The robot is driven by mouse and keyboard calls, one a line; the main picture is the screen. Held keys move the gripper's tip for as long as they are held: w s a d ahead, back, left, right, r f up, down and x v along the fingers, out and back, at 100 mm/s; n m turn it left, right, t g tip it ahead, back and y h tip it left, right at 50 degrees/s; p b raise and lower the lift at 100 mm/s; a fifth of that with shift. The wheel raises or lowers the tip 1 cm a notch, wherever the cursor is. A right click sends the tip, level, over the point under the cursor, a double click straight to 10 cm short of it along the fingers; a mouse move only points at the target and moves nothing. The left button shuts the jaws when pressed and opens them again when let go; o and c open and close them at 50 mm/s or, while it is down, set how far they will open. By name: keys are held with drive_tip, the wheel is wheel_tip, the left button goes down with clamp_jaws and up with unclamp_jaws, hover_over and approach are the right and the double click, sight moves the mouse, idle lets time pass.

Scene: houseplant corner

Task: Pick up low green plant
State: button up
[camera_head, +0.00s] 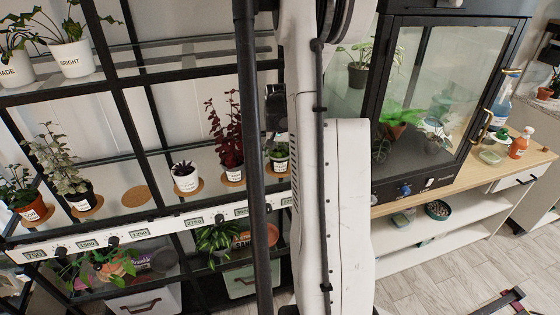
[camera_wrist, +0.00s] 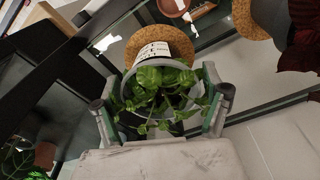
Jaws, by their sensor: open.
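The low green plant (camera_wrist: 160,85) has bright green leaves spilling over the rim of a pale pot with a white label, in the wrist view. It stands on a round cork mat (camera_wrist: 130,52). In the head view the low green plant (camera_head: 280,151) is in a pot on the middle shelf, partly hidden by my arm. My gripper (camera_wrist: 162,108) is open, with one finger on each side of the pot in the wrist view. I cannot tell whether either finger touches it. In the head view my gripper is not clearly visible.
A dark red plant (camera_head: 229,140) and a small white pot (camera_head: 185,178) stand left of it on cork mats. An empty cork mat (camera_head: 136,196) lies further left. Black shelf posts are close by. A glass cabinet (camera_head: 450,90) stands to the right.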

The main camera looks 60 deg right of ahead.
drive_tip(key=shift+d+f, duration=0.15)
drive_tip(key=shift+f, duration=1.25)
drive_tip(key=c, duration=1.2)
